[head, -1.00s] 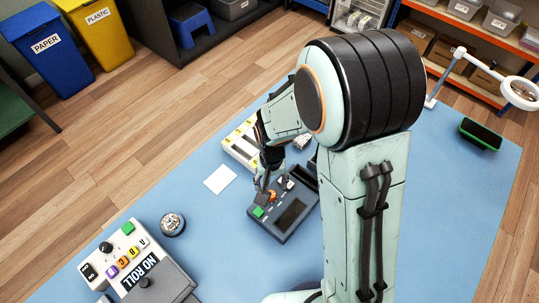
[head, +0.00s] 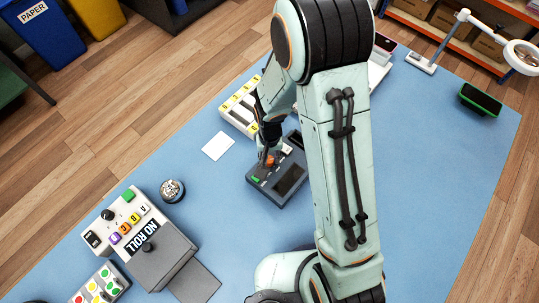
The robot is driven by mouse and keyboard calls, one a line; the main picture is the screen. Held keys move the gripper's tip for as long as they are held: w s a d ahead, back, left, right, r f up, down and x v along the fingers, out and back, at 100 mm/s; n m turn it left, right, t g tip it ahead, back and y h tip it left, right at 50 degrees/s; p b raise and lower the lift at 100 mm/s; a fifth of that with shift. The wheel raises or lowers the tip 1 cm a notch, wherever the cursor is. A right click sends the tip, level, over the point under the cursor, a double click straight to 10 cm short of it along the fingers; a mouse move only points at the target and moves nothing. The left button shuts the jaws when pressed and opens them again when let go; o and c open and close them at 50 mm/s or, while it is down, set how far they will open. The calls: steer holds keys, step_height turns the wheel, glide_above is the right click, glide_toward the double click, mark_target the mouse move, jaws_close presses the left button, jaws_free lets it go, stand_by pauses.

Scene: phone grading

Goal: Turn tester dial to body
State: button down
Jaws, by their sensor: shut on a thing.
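The tester (head: 276,192) is a dark grey box on the blue table, with a dark screen, a green button at its near left corner and an orange dial (head: 269,161). My gripper (head: 266,160) points down over the tester and is shut on the orange dial. The fingers hide part of the dial, and its pointer and markings are too small to read. My arm covers the area right of the tester.
A yellow-and-white sorting tray (head: 238,115) stands just behind the tester. A white card (head: 218,146), a round bell-like device (head: 172,191) and a labelled button console (head: 123,223) lie to the left. A green-edged phone (head: 480,101) and a ring lamp (head: 522,56) are at the right.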

mark_target(269, 159)
steer(key=shift+m, duration=0.3)
steer(key=m, duration=0.8)
stand_by(0.6)
steer(key=c, duration=0.9)
jaws_free()
step_height(269, 159, up, 12)
